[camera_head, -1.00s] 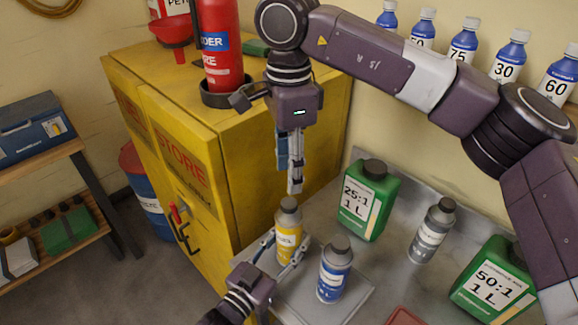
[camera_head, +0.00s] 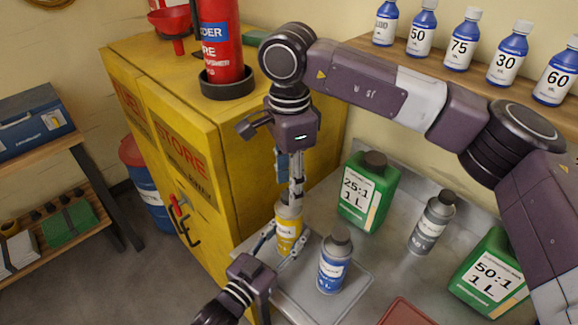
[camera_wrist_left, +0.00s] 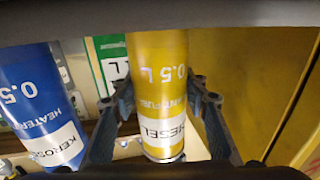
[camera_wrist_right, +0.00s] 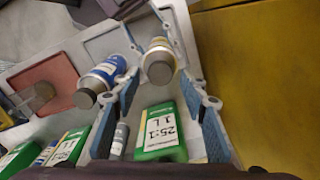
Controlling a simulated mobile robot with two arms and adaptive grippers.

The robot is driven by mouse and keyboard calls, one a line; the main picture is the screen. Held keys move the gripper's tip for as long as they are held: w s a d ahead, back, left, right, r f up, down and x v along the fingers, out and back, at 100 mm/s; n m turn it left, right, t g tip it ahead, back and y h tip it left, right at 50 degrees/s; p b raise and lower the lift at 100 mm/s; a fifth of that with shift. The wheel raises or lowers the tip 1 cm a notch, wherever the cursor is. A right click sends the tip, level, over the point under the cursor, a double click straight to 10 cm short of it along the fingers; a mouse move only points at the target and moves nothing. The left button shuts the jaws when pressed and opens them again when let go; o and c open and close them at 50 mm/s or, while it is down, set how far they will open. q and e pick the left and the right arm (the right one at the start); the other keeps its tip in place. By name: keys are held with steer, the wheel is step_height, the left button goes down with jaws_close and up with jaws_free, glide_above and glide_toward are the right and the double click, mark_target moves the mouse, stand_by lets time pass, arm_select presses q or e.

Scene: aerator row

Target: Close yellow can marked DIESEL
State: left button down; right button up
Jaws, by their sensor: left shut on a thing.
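The yellow can marked DIESEL (camera_head: 288,235) stands upright at the left of the bench, with its label in the left wrist view (camera_wrist_left: 158,90). My left gripper (camera_head: 282,252) is shut on its body from the front. The can's grey cap (camera_wrist_right: 159,72) shows from above in the right wrist view; I cannot tell how tightly it sits. My right gripper (camera_head: 294,200) points straight down over the can's top, and its fingers hide the cap in the head view. Its fingers are apart on either side of the cap, with gaps visible.
A blue can (camera_head: 334,260) stands close to the right of the yellow can, on a grey tray (camera_head: 345,298). A green jug (camera_head: 368,192) stands behind, a grey can (camera_head: 432,222) farther right. The yellow cabinet (camera_head: 200,150) is close on the left.

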steer(key=shift+f, duration=1)
jaws_close()
steer(key=m, duration=0.5)
steer(key=shift+m, duration=0.3)
steer(key=m, duration=0.5)
steer(key=shift+m, duration=0.4)
steer(key=shift+o, duration=0.7)
jaws_free()
